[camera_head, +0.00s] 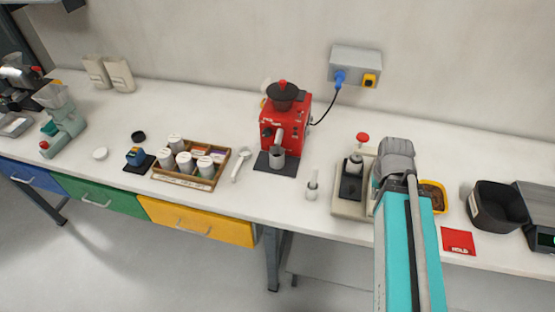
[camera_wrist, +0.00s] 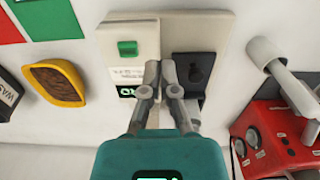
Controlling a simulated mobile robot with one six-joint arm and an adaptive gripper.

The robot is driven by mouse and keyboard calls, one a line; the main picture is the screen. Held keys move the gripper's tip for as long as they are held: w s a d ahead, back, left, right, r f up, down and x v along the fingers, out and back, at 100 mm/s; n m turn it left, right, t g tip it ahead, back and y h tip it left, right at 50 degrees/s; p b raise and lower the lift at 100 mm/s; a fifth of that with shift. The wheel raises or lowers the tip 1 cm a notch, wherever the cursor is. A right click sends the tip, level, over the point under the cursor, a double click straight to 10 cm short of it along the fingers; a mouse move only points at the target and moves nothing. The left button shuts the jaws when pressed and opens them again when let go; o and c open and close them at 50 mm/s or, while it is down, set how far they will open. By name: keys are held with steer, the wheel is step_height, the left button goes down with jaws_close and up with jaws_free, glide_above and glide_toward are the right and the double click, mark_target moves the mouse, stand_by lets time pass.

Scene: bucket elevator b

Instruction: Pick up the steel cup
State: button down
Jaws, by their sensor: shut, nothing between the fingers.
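The steel cup (camera_head: 278,158) is a small grey cup on the dark base under the spout of the red machine (camera_head: 286,124) in the head view. In the wrist view the red machine (camera_wrist: 278,140) shows at the lower right, but I cannot make out the cup there. My gripper (camera_wrist: 163,68) is shut and empty, fingertips together. It is over the beige device (camera_wrist: 128,50) with a green button and a dark plate (camera_wrist: 197,62), well to the right of the cup in the head view. My arm hides part of this device in the head view.
A wooden tray (camera_head: 160,177) of white-lidded jars and a white spoon (camera_head: 240,164) lie left of the cup. A small pale item (camera_head: 312,186) stands between the red machine and the beige device. A yellow bowl (camera_wrist: 57,83) and black bin (camera_head: 497,206) are on the other side.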

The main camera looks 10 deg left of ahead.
steer(key=c, duration=1.2)
jaws_free()
step_height(320, 180, up, 5)
steer(key=m+t+h+p, duration=0.2)
steer(key=m+h+p, duration=0.15)
steer(key=m, duration=0.85)
glide_above(277, 158)
steer(key=s+a, duration=0.1)
steer(key=a, duration=0.1)
steer(key=shift+s+a+f+y+p, duration=0.1)
steer(key=shift+s+a+y+p, duration=0.1)
steer(key=shift+y+p, duration=0.15)
steer(key=shift+f, duration=0.15)
steer(key=b+x, duration=0.8)
steer(key=shift+f, duration=0.15)
